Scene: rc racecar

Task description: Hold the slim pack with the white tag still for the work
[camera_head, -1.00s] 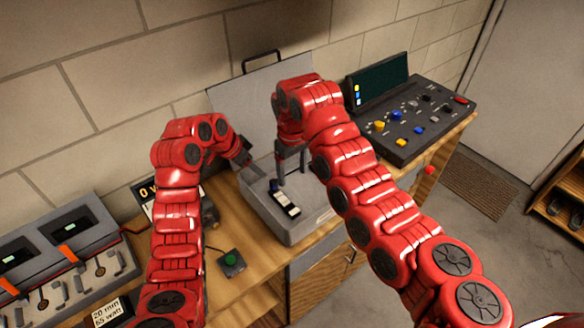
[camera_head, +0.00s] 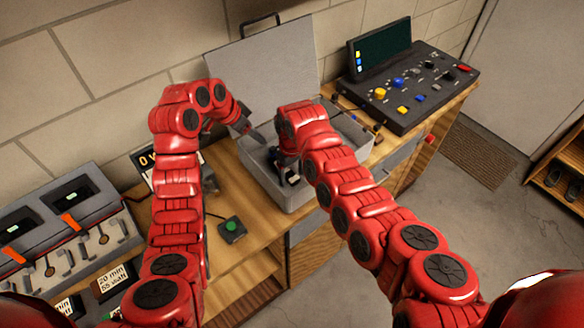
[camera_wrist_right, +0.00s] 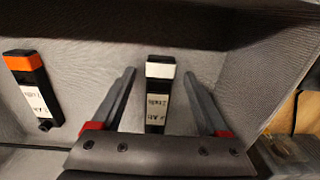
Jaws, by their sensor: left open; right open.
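A slim black pack with a white tag (camera_wrist_right: 159,98) lies in a grey open case (camera_head: 290,202). In the right wrist view it lies between the two fingers of my right gripper (camera_wrist_right: 160,92), with a gap on each side. The gripper is open and reaches down into the case. In the head view the right arm and gripper (camera_head: 287,172) hide most of the pack. My left gripper (camera_head: 259,138) is open and empty, above the back left side of the case.
A second slim pack with an orange tag (camera_wrist_right: 33,88) lies left of the white-tagged one. A control console (camera_head: 412,90) stands right of the case. A green button box (camera_head: 232,229) and a grey charger unit (camera_head: 60,215) are to the left.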

